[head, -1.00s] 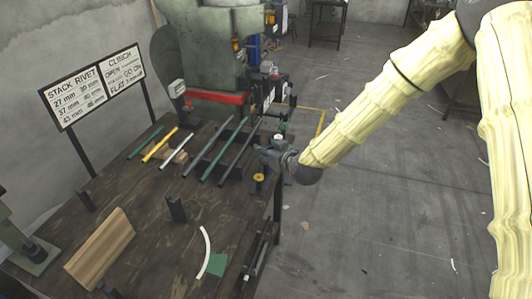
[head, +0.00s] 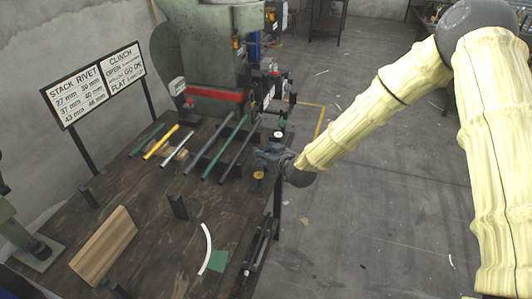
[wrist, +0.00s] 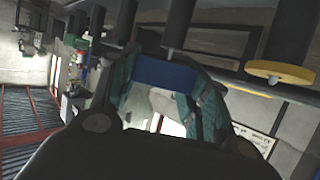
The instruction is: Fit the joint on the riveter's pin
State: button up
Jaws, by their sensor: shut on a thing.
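The riveter is the large grey-green press (head: 215,45) at the back of the bench, with a red band near its foot. I cannot make out its pin. My gripper (head: 266,158) is small and dark in the head view, at the bench's right edge, in front of the press. In the wrist view my gripper (wrist: 165,85) shows teal sides and a blue patch behind a large dark shape. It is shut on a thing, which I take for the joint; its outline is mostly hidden.
Several coloured rods, including a yellow one (head: 161,142) and a green one (head: 225,147), lie on the dark bench (head: 150,205). A wooden block (head: 104,245), a white curved strip (head: 206,249) and a green patch (head: 218,261) are nearer. A sign (head: 95,84) stands at left. Floor at right is open.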

jog(key=shift+f, duration=0.2)
jog(key=o, duration=1)
jog(key=shift+c, duration=0.2)
jog(key=shift+r, duration=0.1)
jog(key=shift+r, duration=0.2)
jog(key=shift+s+d, duration=0.15)
jog(key=shift+s, duration=0.15)
jog(key=b+v, duration=0.2)
jog(key=v, duration=0.9)
jog(key=shift+s+d+b, duration=0.15)
jog(key=shift+s+b, duration=0.05)
jog(key=shift+b, duration=0.2)
